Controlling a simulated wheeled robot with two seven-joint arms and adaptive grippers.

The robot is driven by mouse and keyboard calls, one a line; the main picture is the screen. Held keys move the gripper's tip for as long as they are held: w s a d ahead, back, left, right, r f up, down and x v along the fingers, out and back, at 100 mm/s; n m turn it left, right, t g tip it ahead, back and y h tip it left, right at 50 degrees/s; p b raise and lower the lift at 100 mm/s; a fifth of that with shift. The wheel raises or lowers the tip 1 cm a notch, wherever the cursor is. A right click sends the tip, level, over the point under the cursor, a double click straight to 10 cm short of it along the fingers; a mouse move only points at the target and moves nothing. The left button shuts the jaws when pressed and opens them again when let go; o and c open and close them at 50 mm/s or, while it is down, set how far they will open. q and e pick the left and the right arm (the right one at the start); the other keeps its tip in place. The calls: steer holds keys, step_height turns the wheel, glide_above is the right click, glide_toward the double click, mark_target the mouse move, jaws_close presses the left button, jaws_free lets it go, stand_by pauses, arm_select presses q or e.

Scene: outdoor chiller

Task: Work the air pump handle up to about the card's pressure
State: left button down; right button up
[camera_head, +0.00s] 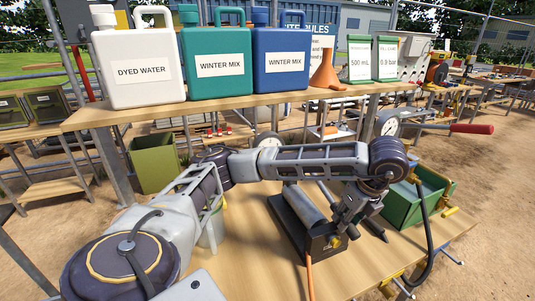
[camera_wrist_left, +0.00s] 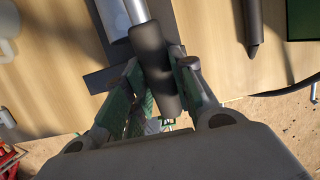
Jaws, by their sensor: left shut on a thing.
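The air pump (camera_head: 301,207) lies on the lower wooden table, with a silver barrel on a dark base and an orange hose running to the front. My left gripper (camera_head: 342,226) reaches down over the pump's right end. In the left wrist view, its fingers (camera_wrist_left: 158,78) are shut around the black handle grip (camera_wrist_left: 150,48), in line with the silver tube (camera_wrist_left: 125,12). In the head view the handle is mostly hidden by the gripper. The card (camera_head: 386,55) reads 0.9 bar.
An upper shelf carries several jugs, including dyed water (camera_head: 140,70), an orange funnel (camera_head: 327,72) and a 500 mL card (camera_head: 360,58). A green tray (camera_head: 405,205) sits right of the pump. A red-handled bar (camera_head: 470,128) sticks out near the gauge. A black hose hangs at the right.

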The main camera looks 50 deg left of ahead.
arm_select(q)
steer(key=shift+a+f, duration=0.1)
steer(key=shift+f, duration=0.4)
steer(key=shift+s+f, duration=0.1)
